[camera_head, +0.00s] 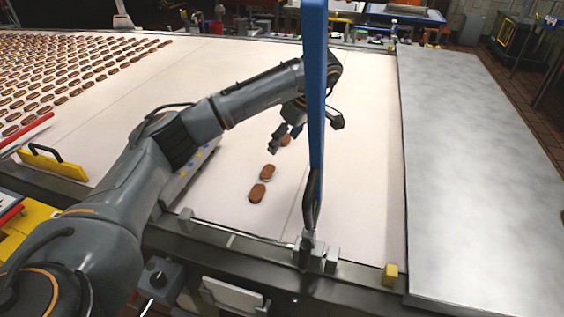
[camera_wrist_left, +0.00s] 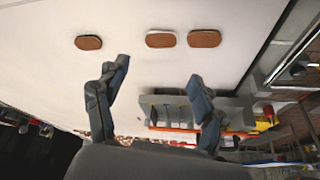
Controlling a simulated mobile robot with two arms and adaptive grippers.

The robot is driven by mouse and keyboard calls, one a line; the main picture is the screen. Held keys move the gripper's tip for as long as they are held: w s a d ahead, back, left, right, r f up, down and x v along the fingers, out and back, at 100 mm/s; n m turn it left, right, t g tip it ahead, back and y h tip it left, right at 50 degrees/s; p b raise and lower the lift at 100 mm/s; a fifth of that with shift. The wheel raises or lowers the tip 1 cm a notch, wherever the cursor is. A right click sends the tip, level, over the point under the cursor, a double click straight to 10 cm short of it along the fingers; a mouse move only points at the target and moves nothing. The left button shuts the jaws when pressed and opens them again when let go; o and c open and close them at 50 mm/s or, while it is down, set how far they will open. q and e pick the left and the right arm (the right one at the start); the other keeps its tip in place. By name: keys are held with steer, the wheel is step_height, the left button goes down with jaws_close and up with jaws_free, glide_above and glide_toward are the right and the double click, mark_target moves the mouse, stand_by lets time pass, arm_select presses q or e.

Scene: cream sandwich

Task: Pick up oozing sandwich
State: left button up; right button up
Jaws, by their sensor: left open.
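Three brown sandwich biscuits lie in a loose row on the white belt: a near one (camera_head: 257,193), a middle one (camera_head: 267,173) and a far one (camera_head: 286,141), which is partly hidden by my gripper. In the left wrist view, three show as a left one (camera_wrist_left: 88,43), a middle one (camera_wrist_left: 161,39) and a right one (camera_wrist_left: 204,38), with the last two close together. Pale edges show, but I cannot tell which one is oozing. My left gripper (camera_head: 304,130) is open and empty above the belt near the far biscuit; its spread fingers (camera_wrist_left: 158,72) also show in the wrist view. My right gripper is out of view.
A blue upright post (camera_head: 317,100) stands in front of my left gripper. Many biscuits (camera_head: 60,75) lie in rows at the left. A grey panel (camera_head: 190,170) stands beside my forearm. A bare metal table (camera_head: 480,170) is at the right. The belt right of the post is clear.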

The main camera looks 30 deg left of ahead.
arm_select(q)
glide_toward(269, 171)
steer(key=p+x, duration=0.1)
steer(key=x, duration=0.2)
steer(key=shift+s+f+p, duration=0.1)
steer(key=shift+f+p, duration=0.2)
steer(key=x, duration=0.3)
steer(key=shift+a+f+p, duration=0.25)
steer(key=shift+p, duration=0.1)
steer(key=shift+a+f, duration=0.1)
steer(key=shift+f, duration=0.25)
steer(key=c, duration=0.6)
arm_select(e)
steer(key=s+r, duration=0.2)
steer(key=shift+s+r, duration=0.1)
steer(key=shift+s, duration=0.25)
